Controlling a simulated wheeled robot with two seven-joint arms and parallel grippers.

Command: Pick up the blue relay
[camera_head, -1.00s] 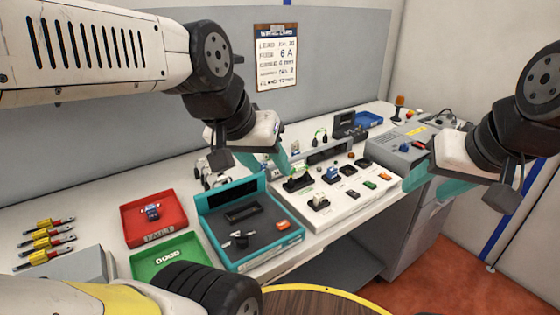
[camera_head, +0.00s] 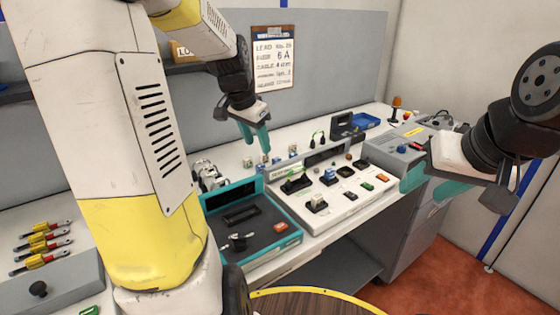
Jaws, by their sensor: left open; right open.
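Several small blue parts that look like relays are in view. One (camera_head: 329,177) sits on the white sloped panel (camera_head: 345,200). Others stand on the bench behind the panel, including one (camera_head: 293,151) and another (camera_head: 276,160). Which one is the blue relay I cannot tell. My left gripper (camera_head: 256,144) is open, its teal fingers pointing down above the bench, close behind and above the blue parts at the panel's back left. My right gripper (camera_head: 428,190) is open and empty at the right, in front of the grey box.
A teal-edged tray unit (camera_head: 262,235) stands left of the panel. A grey box (camera_head: 395,155) and a blue bin (camera_head: 366,121) are at the right. Red-yellow tools (camera_head: 42,242) lie at far left. A wall card (camera_head: 273,58) hangs behind.

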